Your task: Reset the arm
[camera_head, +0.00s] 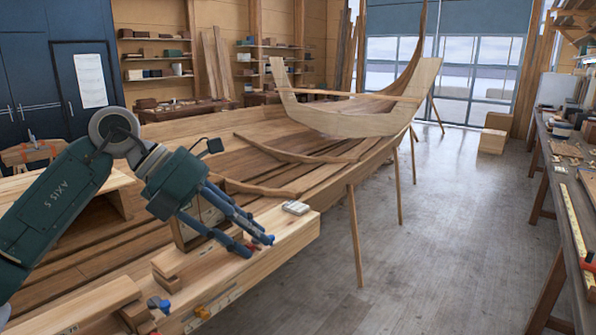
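My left arm (62,205) comes in from the left, dark green with a grey round joint. Its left gripper (259,246) points down and to the right over the near end of the wooden bench top (270,262). Its two blue fingers have red at the tips, and a gap shows between them. Nothing shows between the fingers. I cannot tell whether the tips touch the wood. My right gripper is not in view.
A small pale block (296,208) lies near the fingers, and wooden pieces (165,272) lie nearer me. The clinker hull (330,170) stretches behind, with thin props (355,235) on its right. A workbench (570,200) lines the right side. The grey floor (450,240) between is clear.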

